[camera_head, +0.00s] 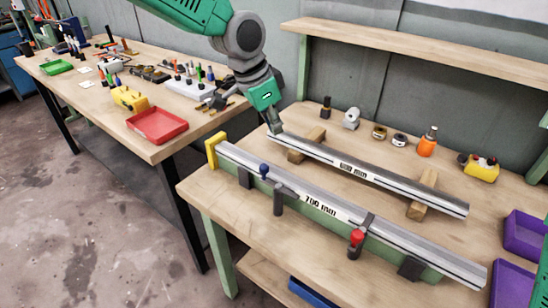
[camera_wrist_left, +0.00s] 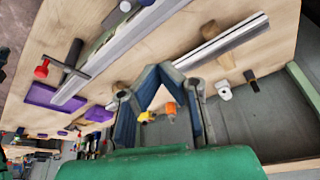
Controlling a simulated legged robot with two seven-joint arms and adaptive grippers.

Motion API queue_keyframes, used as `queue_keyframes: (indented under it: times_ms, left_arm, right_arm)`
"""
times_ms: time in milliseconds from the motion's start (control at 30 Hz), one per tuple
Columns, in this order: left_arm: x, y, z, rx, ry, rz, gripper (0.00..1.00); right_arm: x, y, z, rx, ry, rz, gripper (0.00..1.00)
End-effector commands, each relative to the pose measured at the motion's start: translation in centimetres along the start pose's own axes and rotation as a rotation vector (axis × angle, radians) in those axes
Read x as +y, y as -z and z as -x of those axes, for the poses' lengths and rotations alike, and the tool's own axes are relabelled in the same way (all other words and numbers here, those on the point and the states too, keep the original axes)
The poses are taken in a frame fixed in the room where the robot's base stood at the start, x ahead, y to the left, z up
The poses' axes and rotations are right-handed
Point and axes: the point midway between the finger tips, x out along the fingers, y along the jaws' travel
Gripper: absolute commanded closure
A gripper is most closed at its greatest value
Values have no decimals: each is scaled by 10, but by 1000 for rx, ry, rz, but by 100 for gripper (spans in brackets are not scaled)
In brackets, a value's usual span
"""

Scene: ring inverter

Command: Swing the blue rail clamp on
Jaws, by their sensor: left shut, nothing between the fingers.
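The blue rail clamp (camera_head: 264,170) is at the left part of the front fixture, its round blue knob near the silver 700 mm rail (camera_head: 315,206). A dark bar (camera_head: 284,189) and post stand just right of the knob. I cannot tell whether the clamp bears on the rail. My left gripper (camera_head: 275,131) is shut and empty. It is by the left end of the rear rail, behind and apart from the blue clamp. In the left wrist view its fingers (camera_wrist_left: 156,78) converge. My right gripper is not in view.
A red-knobbed clamp (camera_head: 356,238) stands at the right part of the fixture, its dark arm across the rail. A yellow stop (camera_head: 215,149) is at the fixture's left end. The rear rail (camera_head: 370,176) rests on wooden blocks. Purple bins (camera_head: 525,230) sit at right.

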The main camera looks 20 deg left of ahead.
Motion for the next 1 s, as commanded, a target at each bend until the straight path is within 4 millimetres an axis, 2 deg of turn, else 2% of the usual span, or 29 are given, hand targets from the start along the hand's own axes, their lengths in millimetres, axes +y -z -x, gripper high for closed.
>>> queue_keyframes:
  times_ms: [167,267,367,733,800,1000]
  left_arm:
    - [-1,-1,-3,1,-2,1,100]
    - [-2,-2,-11,1,-4,1,100]
    - [-2,-3,-27,-2,-5,1,100]
    - [-1,-3,-104,0,-4,1,100]
    - [-2,-14,-96,3,-3,3,100]
    - [-1,-36,-90,2,-3,2,100]
  right_arm:
    - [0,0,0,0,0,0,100]
    - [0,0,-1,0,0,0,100]
    - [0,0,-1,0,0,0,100]
    - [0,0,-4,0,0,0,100]
    - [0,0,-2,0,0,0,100]
    - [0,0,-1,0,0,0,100]
